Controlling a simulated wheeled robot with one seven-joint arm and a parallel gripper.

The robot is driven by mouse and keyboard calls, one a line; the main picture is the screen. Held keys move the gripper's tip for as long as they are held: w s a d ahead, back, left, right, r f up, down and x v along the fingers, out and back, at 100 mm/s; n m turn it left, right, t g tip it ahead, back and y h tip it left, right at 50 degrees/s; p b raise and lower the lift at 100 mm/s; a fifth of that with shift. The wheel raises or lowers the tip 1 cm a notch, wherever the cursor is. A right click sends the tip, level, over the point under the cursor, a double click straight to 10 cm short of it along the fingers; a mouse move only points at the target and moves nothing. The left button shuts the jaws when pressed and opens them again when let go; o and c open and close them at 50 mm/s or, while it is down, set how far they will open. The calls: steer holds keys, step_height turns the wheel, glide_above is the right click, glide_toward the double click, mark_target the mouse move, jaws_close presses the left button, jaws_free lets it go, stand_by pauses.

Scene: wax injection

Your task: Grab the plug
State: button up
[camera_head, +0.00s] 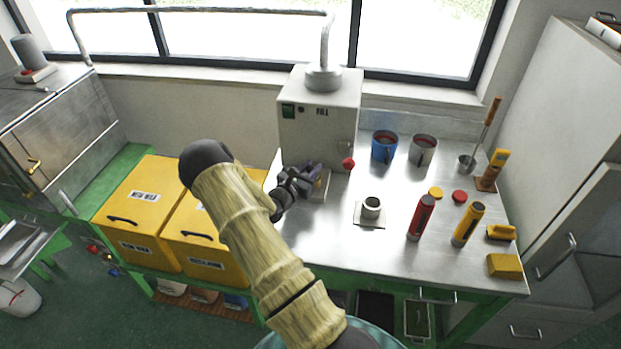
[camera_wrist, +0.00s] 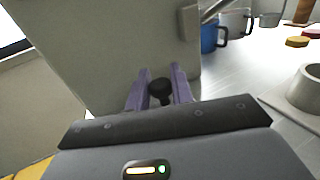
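A small black plug (camera_wrist: 161,88) with a rounded head shows between the two purple fingers of my gripper (camera_wrist: 160,84) in the wrist view. The fingers stand apart, one on each side of the plug, and I cannot tell whether either touches it. In the head view my gripper (camera_head: 314,176) is low at the front of the grey box marked FILL (camera_head: 318,132). The plug cannot be made out there, as the gripper hides that spot.
Blue (camera_head: 383,148) and grey (camera_head: 423,150) mugs, red (camera_head: 421,217) and yellow (camera_head: 467,225) bottles stand further right. Yellow bins (camera_head: 140,205) are at left. The table's front middle is clear.

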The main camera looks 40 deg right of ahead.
mark_target(310, 168)
jaws_close()
step_height(310, 168, up, 10)
steer(key=shift+b, duration=0.7)
